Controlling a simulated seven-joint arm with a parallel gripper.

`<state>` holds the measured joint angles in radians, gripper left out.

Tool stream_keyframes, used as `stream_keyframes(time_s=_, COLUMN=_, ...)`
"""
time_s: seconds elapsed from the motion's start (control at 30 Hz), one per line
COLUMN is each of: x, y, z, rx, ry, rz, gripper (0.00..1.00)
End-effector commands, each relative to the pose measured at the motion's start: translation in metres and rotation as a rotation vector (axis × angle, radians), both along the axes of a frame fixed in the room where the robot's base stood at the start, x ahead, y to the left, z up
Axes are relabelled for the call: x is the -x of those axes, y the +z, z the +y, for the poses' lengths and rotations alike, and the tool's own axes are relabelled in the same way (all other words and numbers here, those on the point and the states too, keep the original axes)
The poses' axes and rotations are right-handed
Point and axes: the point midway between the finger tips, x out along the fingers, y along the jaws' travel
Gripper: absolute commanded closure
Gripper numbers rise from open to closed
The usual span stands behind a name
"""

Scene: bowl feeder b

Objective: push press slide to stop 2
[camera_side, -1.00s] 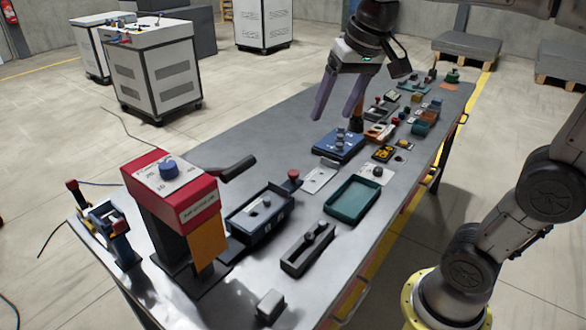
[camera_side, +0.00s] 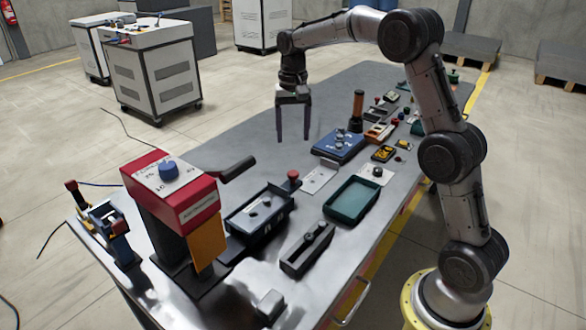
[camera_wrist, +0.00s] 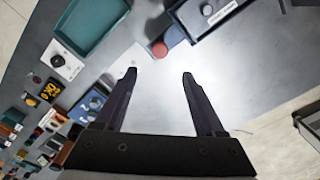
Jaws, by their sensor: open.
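My gripper (camera_side: 293,122) is open and empty, its two fingers pointing down above the table's far-left part, apart from everything. Its fingers also show in the wrist view (camera_wrist: 159,78) with bare table between them. The red press (camera_side: 172,190) stands at the near left, with a blue dial on top and a black side handle. Beside it is a dark blue slotted unit (camera_side: 260,218), also in the wrist view (camera_wrist: 205,20). A black rail with a knob (camera_side: 307,250) lies nearer. I cannot tell which part is the press slide, and no stop 2 mark is readable.
A red button (camera_side: 293,175) sits behind the slotted unit.

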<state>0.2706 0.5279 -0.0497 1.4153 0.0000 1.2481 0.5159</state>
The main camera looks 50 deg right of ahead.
Motion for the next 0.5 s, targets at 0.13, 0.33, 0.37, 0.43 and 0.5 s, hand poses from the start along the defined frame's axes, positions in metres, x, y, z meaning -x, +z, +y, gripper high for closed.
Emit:
stream_keyframes(time_s=0.13, x=0.002, y=-0.031, z=0.001, rx=-0.001, ry=0.001, rz=0.007, gripper=0.29)
stream_keyframes(time_s=0.33, x=0.001, y=-0.07, z=0.001, rx=-0.001, ry=0.001, rz=0.005, gripper=0.29)
stream_keyframes(time_s=0.37, x=0.001, y=-0.075, z=0.001, rx=-0.001, ry=0.001, rz=0.004, gripper=0.29)
stream_keyframes(time_s=0.43, x=0.001, y=-0.087, z=0.001, rx=-0.001, ry=0.001, rz=0.004, gripper=0.29)
stream_keyframes(time_s=0.5, x=0.001, y=-0.097, z=0.001, rx=-0.001, ry=0.001, rz=0.004, gripper=0.29)
